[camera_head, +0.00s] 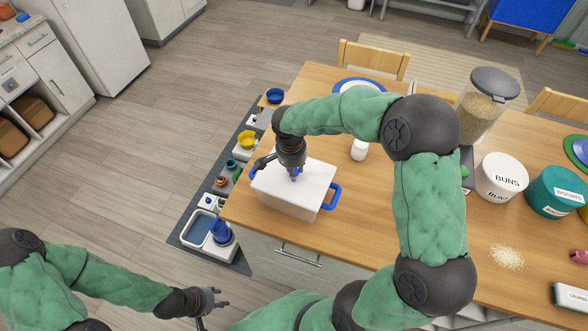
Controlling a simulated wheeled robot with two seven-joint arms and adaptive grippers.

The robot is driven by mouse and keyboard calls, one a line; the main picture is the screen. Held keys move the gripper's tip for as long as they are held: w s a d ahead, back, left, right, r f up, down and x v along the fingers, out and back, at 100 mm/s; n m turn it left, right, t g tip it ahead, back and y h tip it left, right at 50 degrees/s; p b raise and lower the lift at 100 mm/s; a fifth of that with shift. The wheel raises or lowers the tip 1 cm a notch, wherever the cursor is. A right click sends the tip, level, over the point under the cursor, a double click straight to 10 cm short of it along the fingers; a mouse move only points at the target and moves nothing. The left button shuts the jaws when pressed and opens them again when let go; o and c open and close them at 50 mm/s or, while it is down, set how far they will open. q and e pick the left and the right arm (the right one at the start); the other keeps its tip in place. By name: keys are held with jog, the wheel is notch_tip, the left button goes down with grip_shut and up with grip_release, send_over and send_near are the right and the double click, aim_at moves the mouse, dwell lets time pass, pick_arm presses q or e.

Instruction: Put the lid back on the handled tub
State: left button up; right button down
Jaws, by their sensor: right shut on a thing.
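The handled tub (285,205) is a white box with blue side handles, standing near the left end of the wooden table. Its white lid (317,176) lies level over the tub's top; I cannot tell whether it is fully seated or slightly above the rim. My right gripper (295,176) points down at the middle of the lid and is shut on a small blue part there, which looks like the lid's grip, mostly hidden by the fingers. My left gripper (212,301) is open and empty, low at the bottom of the picture, away from the table.
A small white jar (360,150) stands right of the tub, near my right arm. A grain container (482,109), a BUNS tin (501,178) and a BISCUITS tin (556,192) stand further right. Spilled grains (506,257) lie on the table. Bowls and cups on a grey mat (188,238) lie left of the table.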

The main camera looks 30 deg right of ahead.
jog(key=shift+b, duration=0.3)
dwell(0.4)
jog(key=c, duration=0.9)
grip_release()
jog(key=o, duration=0.5)
jog(key=shift+r, duration=0.15)
jog(key=shift+r+p, duration=1.9)
jog(key=shift+r, duration=1.45)
